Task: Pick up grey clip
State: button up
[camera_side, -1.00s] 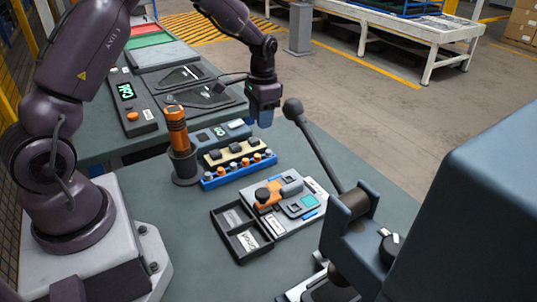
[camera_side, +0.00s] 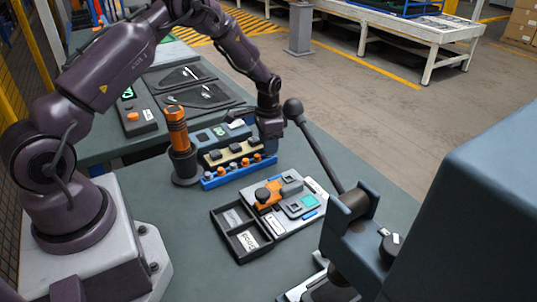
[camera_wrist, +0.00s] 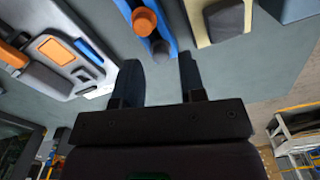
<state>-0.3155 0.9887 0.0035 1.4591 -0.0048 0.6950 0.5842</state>
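Several dark grey clips sit in a row on a cream rack (camera_side: 222,158) in the side view; the nearest to my gripper is a grey clip (camera_side: 252,142). One grey clip also shows close up in the wrist view (camera_wrist: 225,20), on the cream strip. My gripper (camera_side: 270,136) is low at the right end of the rack. In the wrist view its two fingers (camera_wrist: 159,68) are apart with nothing between them. The clip lies beyond the fingertips and to the right of them. Finger contact with the rack cannot be told.
A blue strip (camera_side: 220,181) with orange and grey pegs lies before the rack. A fixture with orange parts (camera_side: 310,205) and a black tray (camera_side: 222,224) are nearer. A tall lever (camera_side: 318,145) rises close right of my gripper. An orange-handled tool (camera_side: 177,128) stands left.

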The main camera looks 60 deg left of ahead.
notch_tip(320, 180, down, 2)
jog(key=shift+f, duration=0.25)
grip_shut()
jog(key=shift+r, duration=0.1)
jog(key=shift+r, duration=0.5)
notch_tip(320, 180, up, 3)
jog(key=shift+s+f, duration=0.15)
jog(key=s+d+r, duration=0.4)
jog(key=s+r, duration=0.5)
jog(key=s, duration=0.4)
jog(key=shift+d, duration=0.15)
jog(key=shift+r, duration=0.1)
